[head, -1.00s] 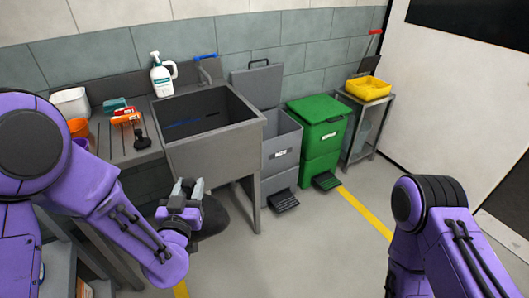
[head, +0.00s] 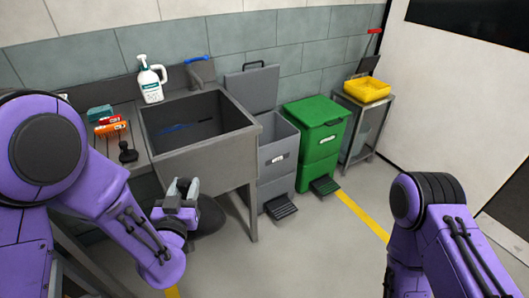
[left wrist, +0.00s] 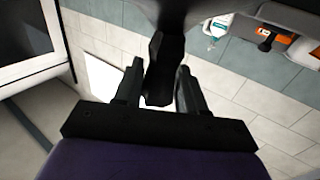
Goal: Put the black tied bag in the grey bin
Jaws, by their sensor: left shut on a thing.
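The black tied bag (head: 210,217) hangs from my left gripper (head: 183,187), partly hidden behind it, in front of the sink. In the left wrist view the fingers of the left gripper (left wrist: 155,88) are closed around a black neck of the bag (left wrist: 163,70). The grey bin (head: 277,160) stands to the right of the sink, beyond the bag, with its lid (head: 252,88) raised against the wall. A pedal (head: 281,208) is at its foot. My right arm is at the right; its gripper is out of view.
The steel sink (head: 205,160) and its leg (head: 252,215) stand between my left arm and the grey bin. A green bin (head: 316,150) with its lid shut adjoins the grey bin. A yellow tray (head: 367,90) sits on a cart. The floor in front is clear.

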